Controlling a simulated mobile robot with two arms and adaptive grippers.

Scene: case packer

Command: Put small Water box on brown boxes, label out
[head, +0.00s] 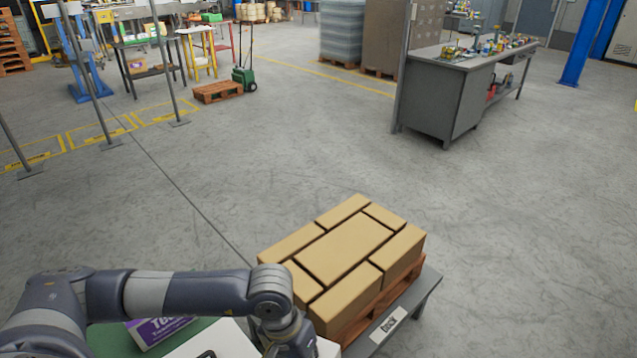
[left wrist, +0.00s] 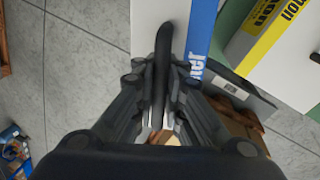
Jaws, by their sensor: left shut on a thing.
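My left gripper (head: 287,340) is at the bottom edge of the head view, beside the near left corner of the brown boxes (head: 347,247). The left wrist view shows its fingers (left wrist: 166,122) shut at a dark curved handle on a white box with a blue side, the small Water box (left wrist: 200,35). Its white lettering is partly cut off. In the head view only a white piece of it (head: 327,348) shows beside the gripper. The brown boxes form a flat layer on a wooden pallet (head: 372,307). My right gripper is not in view.
The pallet stands on a grey stand (head: 430,284) with a label on its front. Left of it, a purple-and-white box (head: 158,329) and a white box (head: 213,341) are on a green surface (head: 110,341). A yellow-banded box (left wrist: 262,38) shows in the wrist view.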

